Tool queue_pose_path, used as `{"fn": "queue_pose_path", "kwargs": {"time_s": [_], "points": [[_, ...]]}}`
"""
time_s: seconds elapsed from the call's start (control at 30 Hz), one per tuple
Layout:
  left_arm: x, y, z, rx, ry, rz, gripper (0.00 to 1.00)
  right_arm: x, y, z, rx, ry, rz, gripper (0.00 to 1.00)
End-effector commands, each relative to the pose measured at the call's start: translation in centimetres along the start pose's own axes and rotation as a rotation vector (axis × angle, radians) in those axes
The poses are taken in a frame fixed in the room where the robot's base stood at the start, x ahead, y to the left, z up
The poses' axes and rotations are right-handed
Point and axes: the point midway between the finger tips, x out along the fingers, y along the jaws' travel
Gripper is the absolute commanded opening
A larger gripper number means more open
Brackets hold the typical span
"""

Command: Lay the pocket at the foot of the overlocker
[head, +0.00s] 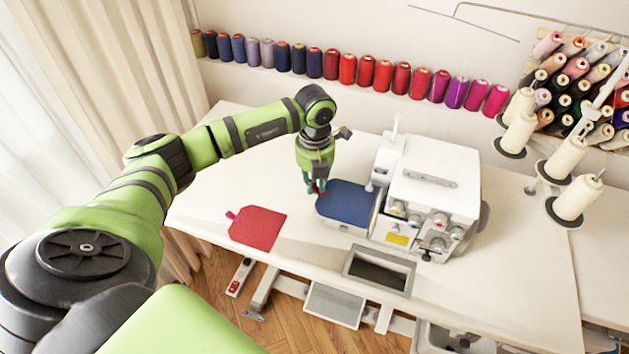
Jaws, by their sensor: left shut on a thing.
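My left gripper (317,190) points down at the left side of the overlocker and is shut on the near-left tab of a blue pocket (347,203). The blue pocket is flat and spreads to the right of the fingers, over the white plate at the left of the overlocker (432,185), by its foot. I cannot tell whether it rests fully on the plate. A red pocket (258,229) with a small pink tab lies flat on the table to the left, apart from the gripper. My right gripper is not in view.
The white table (500,290) has a rectangular opening (379,270) in front of the overlocker. Thread cones on stands (575,198) are at the right. A row of spools (347,68) lines the back wall. The table behind and left of the gripper is clear.

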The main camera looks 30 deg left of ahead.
Motion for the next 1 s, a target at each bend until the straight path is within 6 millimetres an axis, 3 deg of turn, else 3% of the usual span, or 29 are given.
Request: {"fn": "queue_pose_path", "kwargs": {"time_s": [0.43,0.5,0.53,0.87,1.0], "points": [[0.2,0.0,0.0,0.000,0.000,0.000,0.04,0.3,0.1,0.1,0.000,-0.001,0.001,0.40],[0.2,0.0,0.0,0.000,0.000,0.000,0.39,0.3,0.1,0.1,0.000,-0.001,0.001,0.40],[0.2,0.0,0.0,0.000,0.000,0.000,0.46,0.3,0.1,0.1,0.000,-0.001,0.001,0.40],[0.1,0.0,0.0,0.000,-0.001,0.000,0.46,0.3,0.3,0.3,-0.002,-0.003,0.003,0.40],[-1.0,0.0,0.1,0.000,-0.002,-0.001,0.46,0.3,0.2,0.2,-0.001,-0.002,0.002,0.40]]}}
